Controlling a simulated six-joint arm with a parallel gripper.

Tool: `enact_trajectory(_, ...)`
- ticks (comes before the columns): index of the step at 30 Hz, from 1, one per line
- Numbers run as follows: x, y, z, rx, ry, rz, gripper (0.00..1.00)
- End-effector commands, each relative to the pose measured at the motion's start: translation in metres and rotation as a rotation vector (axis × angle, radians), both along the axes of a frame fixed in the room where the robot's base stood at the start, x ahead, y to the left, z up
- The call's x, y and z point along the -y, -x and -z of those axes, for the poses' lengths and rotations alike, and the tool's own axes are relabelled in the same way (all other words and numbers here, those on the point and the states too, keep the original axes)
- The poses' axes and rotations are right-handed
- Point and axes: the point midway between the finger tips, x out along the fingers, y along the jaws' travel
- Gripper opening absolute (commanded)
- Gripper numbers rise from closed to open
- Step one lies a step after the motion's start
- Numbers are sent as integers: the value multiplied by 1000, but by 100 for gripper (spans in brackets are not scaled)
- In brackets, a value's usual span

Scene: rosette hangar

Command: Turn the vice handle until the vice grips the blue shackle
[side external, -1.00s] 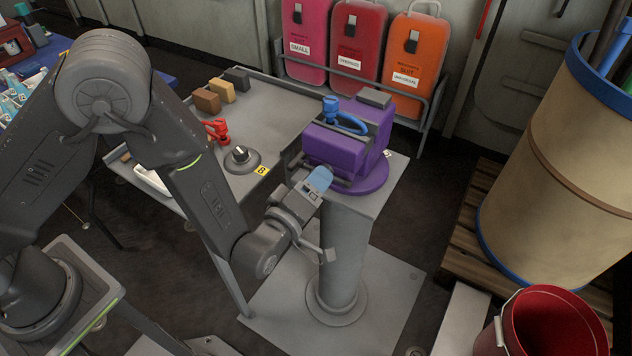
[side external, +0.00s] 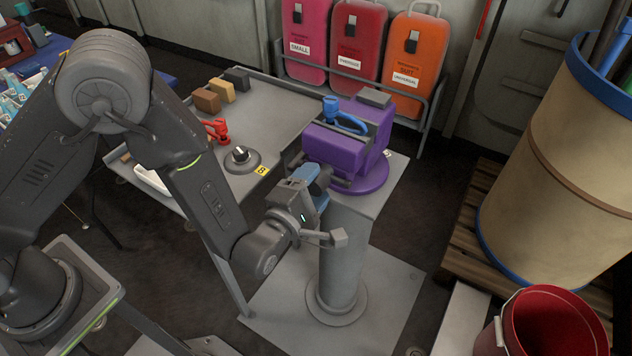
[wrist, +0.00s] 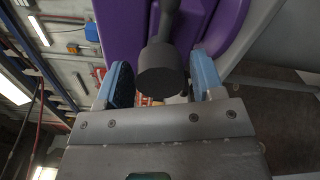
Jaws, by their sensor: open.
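The purple vice (side external: 345,155) stands on a grey pedestal. The blue shackle (side external: 345,117) sits at the top of the vice, between its jaws; I cannot tell whether any gap remains there. My gripper (side external: 319,184) is at the vice's front, just below its purple body. In the wrist view, my gripper (wrist: 162,78) is open, with one blue-padded finger on each side of a dark round-ended part of the vice handle (wrist: 160,75). Contact with the pads is not clear. The handle is mostly hidden behind my gripper in the side view.
A grey bench at the left holds a red clamp-like part (side external: 218,130), a round dial (side external: 241,158) and several small blocks (side external: 221,90). A red bucket (side external: 550,325) and a large tan drum (side external: 560,165) stand to the right. Suit cases (side external: 360,45) stand behind.

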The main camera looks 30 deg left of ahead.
Motion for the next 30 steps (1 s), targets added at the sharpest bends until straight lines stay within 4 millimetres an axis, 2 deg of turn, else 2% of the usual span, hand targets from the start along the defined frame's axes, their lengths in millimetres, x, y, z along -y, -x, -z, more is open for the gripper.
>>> enact_trajectory(30,0,0,0,0,989,0,62)
